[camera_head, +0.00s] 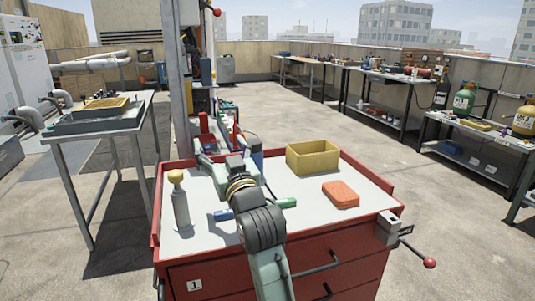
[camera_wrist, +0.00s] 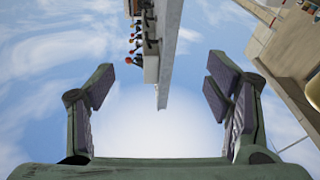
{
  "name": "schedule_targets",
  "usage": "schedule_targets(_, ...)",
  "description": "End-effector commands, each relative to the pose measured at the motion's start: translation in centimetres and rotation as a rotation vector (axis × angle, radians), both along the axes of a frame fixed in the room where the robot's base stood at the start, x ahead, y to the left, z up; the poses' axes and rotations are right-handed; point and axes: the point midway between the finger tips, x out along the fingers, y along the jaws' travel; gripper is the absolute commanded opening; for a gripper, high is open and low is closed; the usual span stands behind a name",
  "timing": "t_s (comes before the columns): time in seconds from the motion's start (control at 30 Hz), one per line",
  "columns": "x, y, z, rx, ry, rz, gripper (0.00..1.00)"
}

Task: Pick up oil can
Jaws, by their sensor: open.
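A grey bottle with a yellow top (camera_head: 181,203) stands upright at the left of the red cart's top; it may be the oil can, but I cannot tell for sure. A blue cylinder (camera_head: 257,156) stands behind my arm, partly hidden by it. My gripper (camera_wrist: 160,88) is open in the wrist view, with its two dark-padded fingers wide apart.
The red cart (camera_head: 275,250) also carries a yellow bin (camera_head: 313,157), an orange block (camera_head: 341,194), and blue-handled (camera_head: 223,215) and green-handled (camera_head: 284,203) tools. A grey post (camera_head: 181,70) rises behind. A metal table (camera_head: 98,122) stands left; workbenches line the right. Open floor lies behind the cart.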

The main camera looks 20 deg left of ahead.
Motion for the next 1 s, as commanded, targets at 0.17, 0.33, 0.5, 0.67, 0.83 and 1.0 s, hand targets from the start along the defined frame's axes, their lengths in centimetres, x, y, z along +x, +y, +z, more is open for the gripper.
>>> schedule_targets(0.17,5.8,-6.6,-3.3,-0.09,0.192,-0.115,0.72)
schedule_targets(0.33,7.8,-7.3,-4.4,-0.109,0.241,-0.133,0.72)
schedule_targets(0.5,10.1,-5.7,-4.4,-0.11,0.238,-0.133,0.72)
schedule_targets(0.67,11.3,-4.9,-4.4,-0.108,0.235,-0.134,0.72)
schedule_targets(0.83,12.7,-3.9,-4.3,-0.109,0.236,-0.131,0.72)
schedule_targets(1.0,14.8,-2.5,-4.4,-0.109,0.236,-0.132,0.72)
